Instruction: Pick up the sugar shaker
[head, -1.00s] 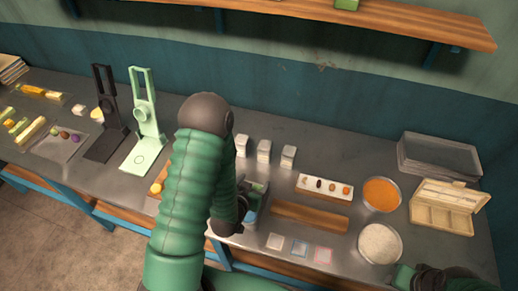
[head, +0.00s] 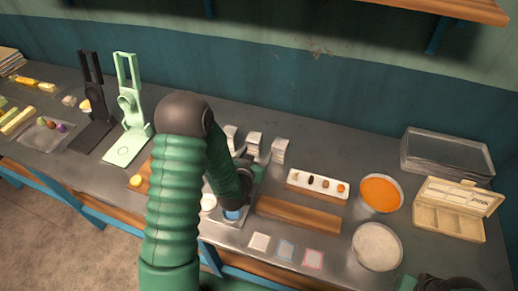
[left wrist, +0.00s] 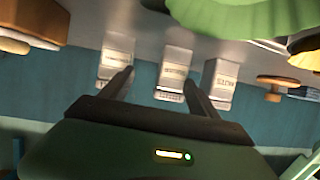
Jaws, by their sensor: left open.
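Three white shakers stand in a row behind my left gripper in the head view: a left one (head: 231,136), a middle one (head: 254,142) and a right one (head: 279,150). Their labels are too small to read, so I cannot tell which is the sugar shaker. My left gripper (head: 256,156) is open just in front of them. In the left wrist view, the middle shaker (left wrist: 173,72) shows between and beyond the open fingers, with one shaker (left wrist: 116,62) to the left and one (left wrist: 222,84) to the right. My right gripper (head: 445,284) is cut off at the bottom right edge.
Right of the shakers are a white tray of small pieces (head: 318,184), a wooden board (head: 298,214), an orange-filled bowl (head: 381,193) and a white-filled bowl (head: 377,246). A mint stand (head: 128,110) and a black stand (head: 92,105) are on the left.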

